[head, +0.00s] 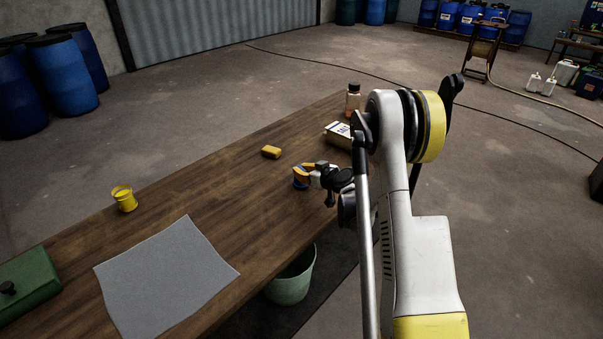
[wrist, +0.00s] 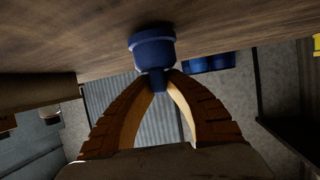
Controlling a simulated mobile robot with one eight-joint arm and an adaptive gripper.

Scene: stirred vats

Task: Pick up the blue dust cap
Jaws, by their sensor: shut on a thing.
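The blue dust cap (wrist: 152,48) is in the upper middle of the wrist view, with a wide round end and a narrow stem. My gripper (wrist: 158,82) is shut on the narrow stem, its two ridged orange-brown fingers on either side. The wide end is against or very near the wooden table; I cannot tell whether they touch. In the head view my gripper (head: 301,176) is low at the table's right edge, and a little of the blue cap (head: 301,184) shows by its fingers.
A pale green bucket (head: 291,282) stands below the near edge.

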